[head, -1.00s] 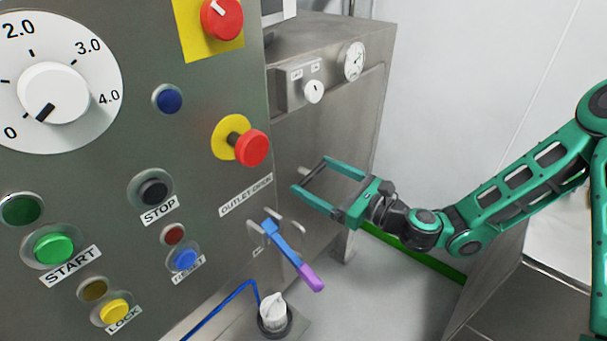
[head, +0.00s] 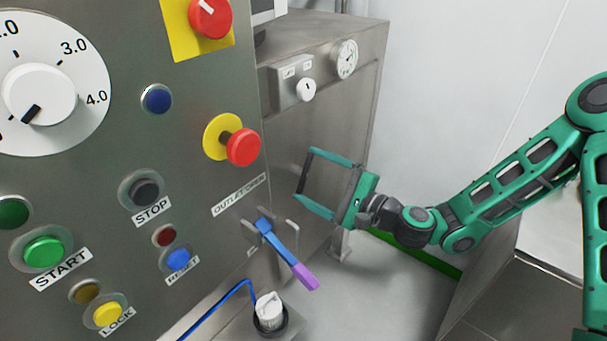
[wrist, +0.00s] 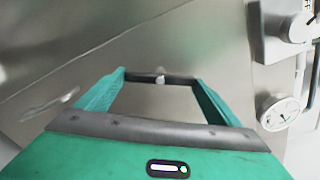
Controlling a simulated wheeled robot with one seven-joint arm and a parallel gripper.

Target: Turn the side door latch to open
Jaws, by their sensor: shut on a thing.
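The side door latch is a dark bar (wrist: 178,80) with a pale round pivot at its middle, seen in the wrist view against the grey metal side panel (wrist: 100,60). My gripper (wrist: 160,79) has one green finger at each end of the bar and is shut on it. In the head view my gripper (head: 304,174) reaches in from the right to the cabinet's side. The bar shows there as a thin, steeply slanted dark line (head: 303,172) between the fingertips. I cannot tell whether the door is released.
A gauge (head: 345,58) and a small white knob (head: 306,89) sit above my gripper. A red push button (head: 243,147) and a blue lever with a purple end (head: 283,249) stick out to the left. The floor below is open.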

